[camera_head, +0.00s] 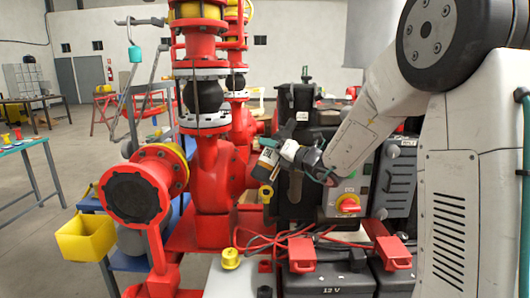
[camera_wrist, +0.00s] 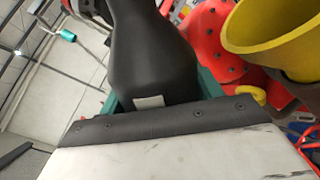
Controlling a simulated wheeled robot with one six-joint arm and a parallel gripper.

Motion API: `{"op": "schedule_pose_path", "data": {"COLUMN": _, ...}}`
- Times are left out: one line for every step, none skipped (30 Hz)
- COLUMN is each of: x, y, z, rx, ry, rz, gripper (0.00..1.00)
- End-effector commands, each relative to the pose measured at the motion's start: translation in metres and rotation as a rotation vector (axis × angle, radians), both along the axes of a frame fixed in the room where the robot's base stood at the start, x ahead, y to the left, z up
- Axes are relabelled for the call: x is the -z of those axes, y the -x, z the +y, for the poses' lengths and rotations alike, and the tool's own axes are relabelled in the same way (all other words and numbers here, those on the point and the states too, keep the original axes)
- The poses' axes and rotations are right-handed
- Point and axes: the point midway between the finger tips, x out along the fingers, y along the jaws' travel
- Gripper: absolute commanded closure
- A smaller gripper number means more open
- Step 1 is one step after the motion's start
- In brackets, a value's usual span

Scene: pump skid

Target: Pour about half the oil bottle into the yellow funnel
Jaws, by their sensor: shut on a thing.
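The dark oil bottle (camera_wrist: 150,50) fills the middle of the wrist view, held between green-edged fingers. In the head view the oil bottle (camera_head: 265,168) is tilted and shows a pale and orange label. My gripper (camera_head: 276,147) is shut on it, in front of the black machine housing. The yellow funnel (camera_wrist: 272,30) shows at the upper right of the wrist view, beside the bottle and apart from it in the picture. I cannot surely pick out the funnel in the head view. The oil level and any flow cannot be seen.
Red pump piping (camera_head: 207,180) stands left of my gripper. A red rotary switch (camera_head: 347,204) sits on a box at the right. Black battery cases (camera_head: 330,283) with red clamps and cables lie below. A yellow bin (camera_head: 86,238) is at lower left. Open floor lies farther left.

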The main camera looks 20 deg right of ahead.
Motion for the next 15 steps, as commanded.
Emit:
{"op": "schedule_pose_path", "data": {"x": 0.0000, "y": -0.0005, "z": -0.0009, "rx": 0.001, "ry": 0.026, "rz": -0.013, "gripper": 0.65}}
{"op": "schedule_pose_path", "data": {"x": 0.0003, "y": -0.0007, "z": -0.0010, "rx": 0.000, "ry": 0.037, "rz": -0.019, "gripper": 0.65}}
{"op": "schedule_pose_path", "data": {"x": 0.0006, "y": -0.0006, "z": -0.0012, "rx": 0.000, "ry": 0.047, "rz": -0.023, "gripper": 0.65}}
{"op": "schedule_pose_path", "data": {"x": 0.0006, "y": -0.0006, "z": -0.0012, "rx": 0.000, "ry": 0.049, "rz": -0.024, "gripper": 0.65}}
{"op": "schedule_pose_path", "data": {"x": 0.0006, "y": -0.0006, "z": -0.0012, "rx": 0.000, "ry": 0.049, "rz": -0.024, "gripper": 0.65}}
{"op": "schedule_pose_path", "data": {"x": 0.0004, "y": -0.0006, "z": -0.0012, "rx": 0.000, "ry": 0.049, "rz": -0.024, "gripper": 0.65}}
{"op": "schedule_pose_path", "data": {"x": 0.0004, "y": -0.0006, "z": -0.0012, "rx": 0.000, "ry": 0.049, "rz": -0.024, "gripper": 0.65}}
{"op": "schedule_pose_path", "data": {"x": 0.0004, "y": -0.0006, "z": -0.0012, "rx": 0.000, "ry": 0.049, "rz": -0.024, "gripper": 0.65}}
{"op": "schedule_pose_path", "data": {"x": 0.0004, "y": -0.0006, "z": -0.0012, "rx": 0.000, "ry": 0.049, "rz": -0.024, "gripper": 0.65}}
{"op": "schedule_pose_path", "data": {"x": 0.0005, "y": -0.0006, "z": -0.0011, "rx": 0.000, "ry": 0.050, "rz": -0.025, "gripper": 0.65}}
{"op": "schedule_pose_path", "data": {"x": 0.0002, "y": -0.0004, "z": -0.0007, "rx": 0.000, "ry": 0.057, "rz": -0.027, "gripper": 0.65}}
{"op": "schedule_pose_path", "data": {"x": -0.0001, "y": 0.0001, "z": 0.0004, "rx": 0.000, "ry": 0.075, "rz": -0.035, "gripper": 0.65}}
{"op": "schedule_pose_path", "data": {"x": -0.0006, "y": 0.0006, "z": 0.0015, "rx": 0.000, "ry": 0.097, "rz": -0.045, "gripper": 0.65}}
{"op": "schedule_pose_path", "data": {"x": -0.0010, "y": 0.0013, "z": 0.0030, "rx": 0.000, "ry": 0.128, "rz": -0.058, "gripper": 0.65}}
{"op": "schedule_pose_path", "data": {"x": -0.0018, "y": 0.0023, "z": 0.0052, "rx": 0.000, "ry": 0.175, "rz": -0.078, "gripper": 0.65}}
